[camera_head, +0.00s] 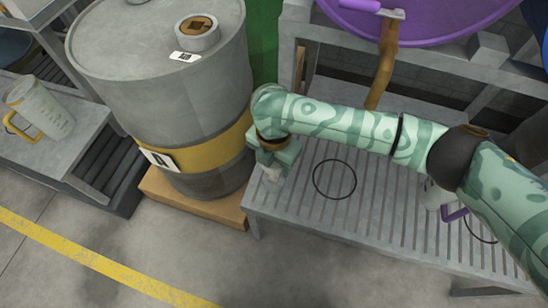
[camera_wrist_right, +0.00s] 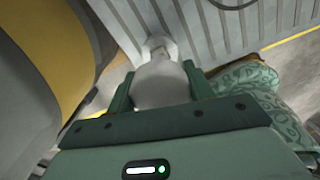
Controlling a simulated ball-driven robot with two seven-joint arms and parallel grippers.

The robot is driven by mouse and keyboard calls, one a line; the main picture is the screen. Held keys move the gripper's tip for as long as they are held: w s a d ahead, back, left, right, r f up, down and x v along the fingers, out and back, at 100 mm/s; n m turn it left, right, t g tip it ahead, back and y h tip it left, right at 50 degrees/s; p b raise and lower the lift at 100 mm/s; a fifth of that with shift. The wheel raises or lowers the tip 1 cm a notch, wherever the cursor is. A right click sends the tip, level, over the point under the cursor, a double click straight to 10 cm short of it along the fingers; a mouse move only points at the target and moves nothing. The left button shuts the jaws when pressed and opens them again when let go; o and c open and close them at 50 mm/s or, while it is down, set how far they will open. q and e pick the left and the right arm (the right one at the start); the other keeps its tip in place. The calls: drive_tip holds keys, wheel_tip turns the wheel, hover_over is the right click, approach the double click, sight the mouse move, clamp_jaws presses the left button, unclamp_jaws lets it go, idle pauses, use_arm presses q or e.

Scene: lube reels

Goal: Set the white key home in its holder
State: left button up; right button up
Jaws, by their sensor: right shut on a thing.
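My right gripper (camera_head: 274,163) is over the left end of the slatted bench, close beside the grey drum. It is shut on a pale white thing, which I take for the white key (camera_head: 271,174). In the right wrist view the white key (camera_wrist_right: 160,82) sits between the two green fingers of the gripper (camera_wrist_right: 160,90), with a rounded body and a narrower end pointing away over the slats. Much of the key is hidden by the gripper. I cannot make out its holder in either view. My left gripper is not in view.
The grey drum (camera_head: 160,92) with a yellow band stands left of the gripper on a wooden base. The slatted bench (camera_head: 385,215) has a black ring (camera_head: 334,180) lying on it. A white jug (camera_head: 42,108) stands on a left bench. A purple reel (camera_head: 425,20) is behind.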

drive_tip(key=shift+f, duration=0.95)
drive_tip(key=o, duration=1.1)
